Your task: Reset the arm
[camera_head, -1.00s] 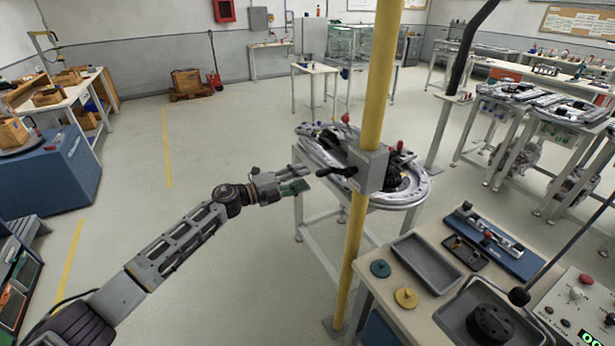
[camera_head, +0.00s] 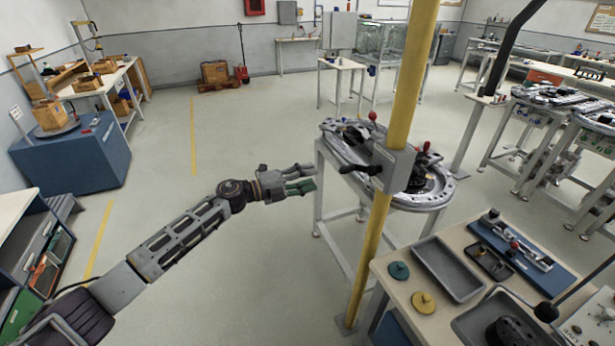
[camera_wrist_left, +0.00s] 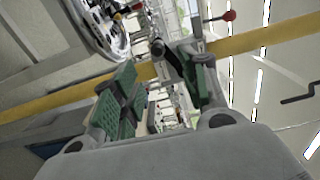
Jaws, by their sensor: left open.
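My left arm reaches in from the lower left in the head view. Its gripper (camera_head: 304,180) is open and empty, held in the air over the floor, to the left of the yellow post and apart from it. In the left wrist view the two green-padded fingers (camera_wrist_left: 158,95) stand apart with nothing between them. The ring track (camera_head: 433,196) lies on its stand to the right of the gripper, partly hidden by the post. My right gripper is not in view.
A yellow post (camera_head: 408,90) with a grey box (camera_head: 397,168) and black handle stands before the track. A bench with a grey tray (camera_head: 447,268) and teal and yellow discs is at lower right. A blue cabinet (camera_head: 75,160) stands left. The floor between is clear.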

